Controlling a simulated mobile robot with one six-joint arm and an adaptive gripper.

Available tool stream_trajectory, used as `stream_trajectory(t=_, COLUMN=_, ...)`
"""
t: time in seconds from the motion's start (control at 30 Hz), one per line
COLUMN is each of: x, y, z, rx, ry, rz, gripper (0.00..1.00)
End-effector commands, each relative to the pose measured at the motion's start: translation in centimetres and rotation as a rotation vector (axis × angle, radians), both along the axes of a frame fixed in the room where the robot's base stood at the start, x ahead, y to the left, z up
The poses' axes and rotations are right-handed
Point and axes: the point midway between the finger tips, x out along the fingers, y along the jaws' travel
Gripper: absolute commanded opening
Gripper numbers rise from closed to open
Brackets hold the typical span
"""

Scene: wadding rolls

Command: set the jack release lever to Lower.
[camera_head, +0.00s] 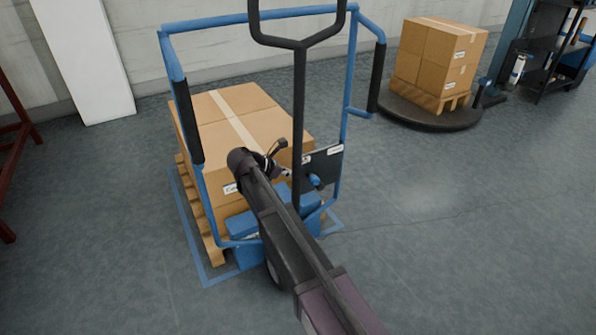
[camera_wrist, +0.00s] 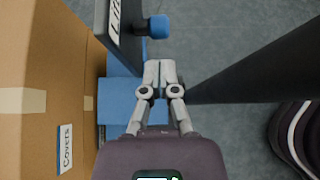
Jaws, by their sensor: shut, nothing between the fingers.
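The jack has a blue frame and a dark lever panel (camera_head: 325,165) with small white labels, too small to read in the head view. A blue lever knob (camera_head: 315,181) sits low on the panel's front. In the wrist view the knob (camera_wrist: 158,27) stands out from the panel (camera_wrist: 128,45), near a label reading "Lift". I cannot tell the lever's setting. My gripper (camera_head: 287,173) is just left of the panel in the head view. In the wrist view its fingertips (camera_wrist: 160,66) are together and empty, pointing towards the knob with a gap between.
Taped cartons (camera_head: 235,120) on a wooden pallet (camera_head: 205,235) stand behind the jack. Another carton stack (camera_head: 438,60) stands on a dark round platform (camera_head: 425,118).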

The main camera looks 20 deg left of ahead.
Motion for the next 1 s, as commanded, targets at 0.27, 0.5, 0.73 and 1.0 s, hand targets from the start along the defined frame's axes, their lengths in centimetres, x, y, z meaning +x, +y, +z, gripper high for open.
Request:
stream_trajectory(t=0.27, x=-1.4, y=1.4, z=2.3, rx=0.001, ry=-0.001, rz=-0.001, gripper=0.00)
stream_trajectory(t=0.5, x=-1.9, y=1.8, z=2.8, rx=0.000, ry=0.000, rz=-0.001, gripper=0.00)
stream_trajectory(t=0.73, x=-1.9, y=1.8, z=2.7, rx=0.001, ry=-0.001, rz=-0.002, gripper=0.00)
stream_trajectory(t=1.0, x=-1.8, y=1.8, z=2.7, rx=0.000, ry=0.000, rz=-0.003, gripper=0.00)
